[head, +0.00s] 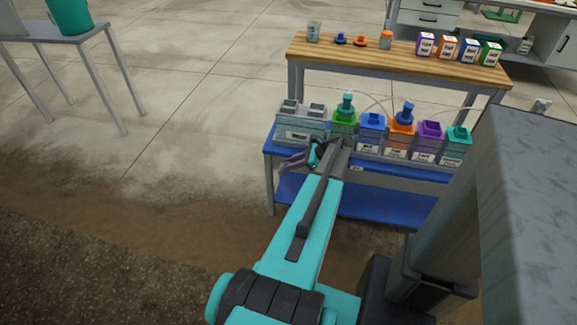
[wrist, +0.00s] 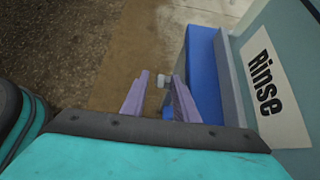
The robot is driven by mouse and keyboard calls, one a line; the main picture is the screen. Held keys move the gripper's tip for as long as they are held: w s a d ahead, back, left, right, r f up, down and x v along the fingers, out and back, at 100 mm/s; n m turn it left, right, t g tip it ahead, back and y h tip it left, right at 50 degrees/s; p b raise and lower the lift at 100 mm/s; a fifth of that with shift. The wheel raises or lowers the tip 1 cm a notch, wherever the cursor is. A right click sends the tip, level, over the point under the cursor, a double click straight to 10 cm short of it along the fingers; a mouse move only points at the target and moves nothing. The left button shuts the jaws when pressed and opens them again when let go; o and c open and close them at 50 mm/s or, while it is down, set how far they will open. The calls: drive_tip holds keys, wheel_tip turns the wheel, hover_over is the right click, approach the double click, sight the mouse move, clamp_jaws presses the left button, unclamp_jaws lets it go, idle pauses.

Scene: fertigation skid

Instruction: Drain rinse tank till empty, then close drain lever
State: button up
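The clear rinse tank (head: 298,128) stands at the left end of the blue skid; its "Rinse" label shows at the right of the wrist view (wrist: 266,85). My gripper (head: 290,162) is in front of the tank, low near the skid's front edge. In the wrist view its two fingers (wrist: 160,78) are apart. A small pale knob (wrist: 161,80) shows between the fingertips; it may be the drain lever's end, and I cannot tell if they touch it. The lever's position and the water level are not clear.
The blue skid (head: 350,200) carries several coloured tanks right of the rinse tank. A wooden bench (head: 370,55) with small bottles and caps stands behind. A grey table (head: 60,38) with a teal bucket (head: 70,14) is at far left. Floor left of the skid is clear.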

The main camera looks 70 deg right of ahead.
drive_tip(key=v, duration=1.2)
drive_tip(key=shift+s, duration=0.25)
drive_tip(key=shift+c, duration=0.2)
drive_tip(key=shift+w+a, duration=0.15)
drive_tip(key=shift+w, duration=0.1)
clamp_jaws()
drive_tip(key=w+a+f+n+g+y, duration=0.25)
drive_tip(key=w+a+f+n, duration=0.3)
drive_tip(key=w+a, duration=0.65)
drive_tip(key=w+a+f+n+g+y, duration=0.2)
drive_tip(key=w+a+f+n+g, duration=0.15)
drive_tip(key=w+a+f, duration=0.6)
drive_tip(key=w+a+f+n+g, duration=0.15)
drive_tip(key=a+n, duration=0.25)
drive_tip(key=a, duration=0.7)
drive_tip(key=a+f+n+g+h, duration=0.1)
drive_tip(key=a+f+n+g, duration=0.3)
drive_tip(key=a, duration=0.7)
drive_tip(key=a+f+n+g, duration=0.1)
drive_tip(key=a+n, duration=0.4)
drive_tip(key=a, duration=0.6)
drive_tip(key=s+a+f+n+g+h, duration=0.3)
drive_tip(key=s+a+n+h, duration=0.2)
drive_tip(key=s+a+n, duration=0.6)
drive_tip(key=a+n, duration=0.1)
drive_tip(key=a, duration=0.1)
drive_tip(key=shift+a+f, duration=0.2)
drive_tip(key=shift+a, duration=0.05)
